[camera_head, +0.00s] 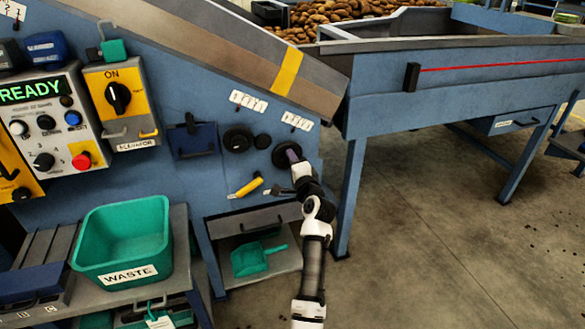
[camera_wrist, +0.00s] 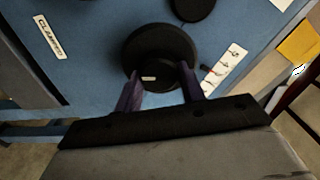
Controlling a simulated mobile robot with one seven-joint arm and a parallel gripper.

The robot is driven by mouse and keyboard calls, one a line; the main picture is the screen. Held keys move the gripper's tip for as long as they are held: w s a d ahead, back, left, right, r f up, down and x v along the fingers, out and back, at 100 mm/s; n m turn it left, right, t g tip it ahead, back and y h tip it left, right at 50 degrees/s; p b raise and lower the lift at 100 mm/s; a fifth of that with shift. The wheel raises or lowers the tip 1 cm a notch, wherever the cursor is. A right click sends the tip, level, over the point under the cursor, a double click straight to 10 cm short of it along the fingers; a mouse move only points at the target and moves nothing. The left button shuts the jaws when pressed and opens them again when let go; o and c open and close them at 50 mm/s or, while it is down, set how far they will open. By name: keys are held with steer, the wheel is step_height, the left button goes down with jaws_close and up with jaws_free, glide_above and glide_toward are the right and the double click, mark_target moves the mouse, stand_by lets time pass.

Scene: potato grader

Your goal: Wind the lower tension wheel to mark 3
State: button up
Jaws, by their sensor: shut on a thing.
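Two black wheels are on the blue machine side in the head view. My gripper (camera_head: 293,159) is at the right, lower one (camera_head: 280,153), which it partly hides. In the wrist view this black wheel (camera_wrist: 160,45) has a raised hub with a small pale mark (camera_wrist: 148,78). The purple fingers of my gripper (camera_wrist: 158,72) are shut on the hub, one on each side. A white number plate (camera_wrist: 222,70) lies right of the wheel, tilted; I cannot tell which number the wheel is set to.
A "CLAMPED" label (camera_wrist: 50,35) shows in the wrist view. A yellow-handled tool (camera_head: 245,187) and an open shelf are below. A green waste bin (camera_head: 125,240) stands left.

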steer(key=shift+n, duration=0.4)
steer(key=o, duration=1)
steer(key=b+v, duration=0.1)
steer(key=v, duration=1.3)
steer(key=shift+r, duration=0.1)
